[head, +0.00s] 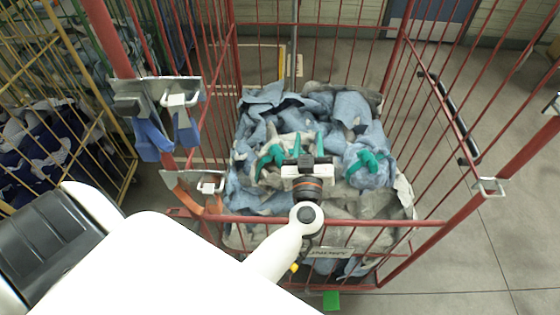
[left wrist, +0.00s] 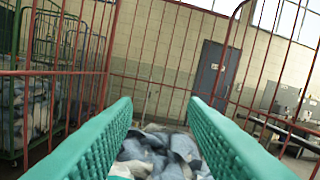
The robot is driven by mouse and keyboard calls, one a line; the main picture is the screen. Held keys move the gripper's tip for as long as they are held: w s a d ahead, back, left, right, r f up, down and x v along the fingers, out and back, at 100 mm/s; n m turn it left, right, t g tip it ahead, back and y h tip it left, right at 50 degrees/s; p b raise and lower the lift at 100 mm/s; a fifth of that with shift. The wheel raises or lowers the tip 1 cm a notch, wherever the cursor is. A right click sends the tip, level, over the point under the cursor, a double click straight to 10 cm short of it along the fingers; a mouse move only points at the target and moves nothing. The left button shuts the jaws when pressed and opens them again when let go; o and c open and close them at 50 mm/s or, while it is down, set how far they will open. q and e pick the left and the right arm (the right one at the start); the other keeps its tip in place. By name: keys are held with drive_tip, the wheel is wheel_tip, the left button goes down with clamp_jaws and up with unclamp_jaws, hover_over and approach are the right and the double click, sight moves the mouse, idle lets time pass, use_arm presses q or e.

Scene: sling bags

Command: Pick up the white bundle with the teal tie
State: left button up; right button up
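A white bundle (head: 263,172) with a teal tie (head: 271,156) lies among blue-grey cloth in the red cage cart, partly hidden by my left gripper. My left gripper (head: 308,141) reaches over the cart's front rail. Its teal fingers are apart beside the tie, to its right. In the left wrist view the fingers (left wrist: 160,108) are wide apart, with blue and grey cloth (left wrist: 160,150) beyond and nothing held between them. I cannot tell whether they touch the bundle. My right gripper is not in view.
A blue bundle (head: 370,174) with another teal tie lies right of my gripper. The red cage cart (head: 405,222) has barred sides and a front rail under my arm. A yellow cage (head: 122,150) with dark blue cloth stands at left. Floor at right is clear.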

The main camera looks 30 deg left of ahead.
use_arm(q)
wheel_tip(320, 180, down, 5)
drive_tip(key=s+a+n+g+y, duration=0.1)
drive_tip(key=a+n+g+y, duration=0.15)
drive_tip(key=g, duration=0.35)
drive_tip(key=g+b, duration=0.3)
drive_tip(key=b, duration=0.3)
approach(277, 150)
drive_tip(key=shift+n+h, duration=0.25)
drive_tip(key=shift+n, duration=0.1)
drive_tip(key=x, duration=0.4)
drive_tip(key=shift+a+f, duration=0.3)
drive_tip(key=shift+f, duration=0.1)
drive_tip(key=shift+w+a, duration=0.4)
drive_tip(key=shift+a, duration=0.15)
drive_tip(key=b+x, duration=0.4)
drive_tip(key=b, duration=0.1)
drive_tip(key=shift+w+d+f+b, duration=0.1)
drive_tip(key=shift+d+f+b, duration=0.05)
drive_tip(key=shift+b, duration=0.2)
drive_tip(key=shift+w+a+b, duration=0.3)
drive_tip(key=shift+a+b, duration=0.2)
drive_tip(key=shift+a, duration=0.05)
drive_tip(key=shift+c, duration=0.6)
clamp_jaws()
